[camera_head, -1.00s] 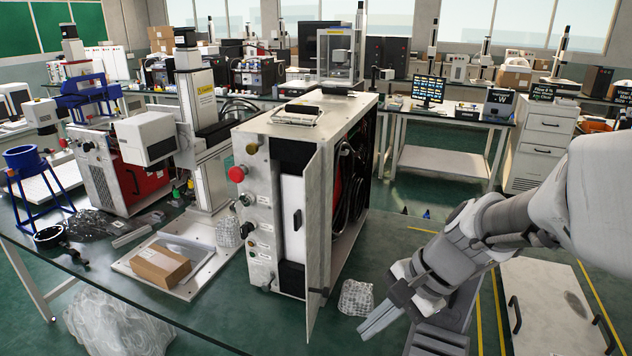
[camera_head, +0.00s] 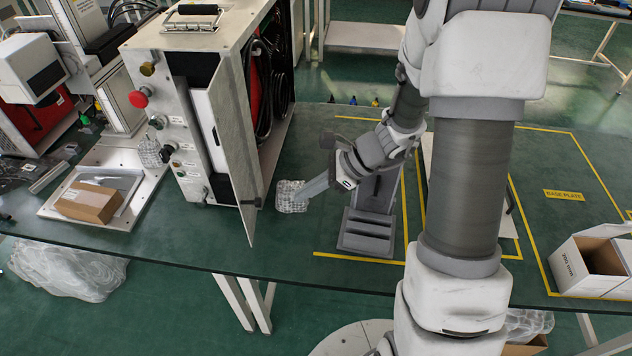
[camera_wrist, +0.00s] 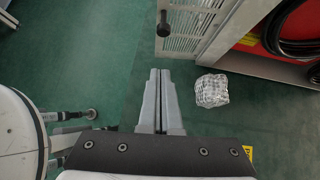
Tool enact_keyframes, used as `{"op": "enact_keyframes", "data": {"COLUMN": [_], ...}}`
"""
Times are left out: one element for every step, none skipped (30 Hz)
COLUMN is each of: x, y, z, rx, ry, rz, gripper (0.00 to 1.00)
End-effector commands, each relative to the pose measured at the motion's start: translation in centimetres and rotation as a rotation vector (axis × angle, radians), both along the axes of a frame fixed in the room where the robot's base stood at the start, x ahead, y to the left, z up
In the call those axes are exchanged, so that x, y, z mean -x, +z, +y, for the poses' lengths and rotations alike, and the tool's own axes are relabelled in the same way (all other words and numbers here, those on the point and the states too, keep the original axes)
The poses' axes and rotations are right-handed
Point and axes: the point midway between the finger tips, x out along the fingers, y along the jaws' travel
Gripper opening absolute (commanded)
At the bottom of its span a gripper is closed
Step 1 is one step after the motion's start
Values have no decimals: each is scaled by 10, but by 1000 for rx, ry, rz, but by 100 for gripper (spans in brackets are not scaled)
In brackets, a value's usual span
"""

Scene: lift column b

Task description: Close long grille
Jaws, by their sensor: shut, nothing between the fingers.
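The long grille is a tall, narrow hinged panel (camera_head: 232,150) on the cabinet, seen nearly edge-on in the head view. It stands swung out from the cabinet front, with a white inner part and dark gap beside it. In the wrist view its slatted face (camera_wrist: 193,32) shows at the top, with a dark knob (camera_wrist: 163,24) on it. My gripper (camera_head: 308,192) is shut and empty, to the right of the panel's lower end and apart from it. In the wrist view my gripper (camera_wrist: 159,76) points toward the panel, with floor-green surface between them.
The cabinet (camera_head: 170,55) has a red button and knobs on its front. A clear bubble-wrapped lump (camera_head: 291,196) lies beside my fingertips; it also shows in the wrist view (camera_wrist: 212,90). A cardboard box (camera_head: 88,203) lies on a tray at left. An open white box (camera_head: 590,265) stands at right.

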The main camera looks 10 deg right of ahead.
Motion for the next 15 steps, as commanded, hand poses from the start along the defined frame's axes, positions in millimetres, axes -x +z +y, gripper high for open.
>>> {"op": "enact_keyframes", "data": {"x": [-1,-2,-4,-5,-6,-7,-9,-10,-11,-12,-13,-14,-15,-15,-16], "y": [-10,-14,-20,-24,-28,-31,-27,-27,-26,-26,-26,-26,-26,-26,-26], "z": [9,14,19,24,28,33,39,44,49,52,56,59,61,63,65], "rx": [-1,-2,-1,-1,-1,0,0,-1,0,1,1,0,0,0,0], "ry": [4,4,4,4,4,4,6,6,5,6,4,4,4,4,4], "rz": [4,4,3,3,3,2,-1,-1,-1,-1,-1,-1,-1,-1,-1], "gripper": [0,0,0,0,0,0,0,0,0,0,0,0,0,0,0]}}
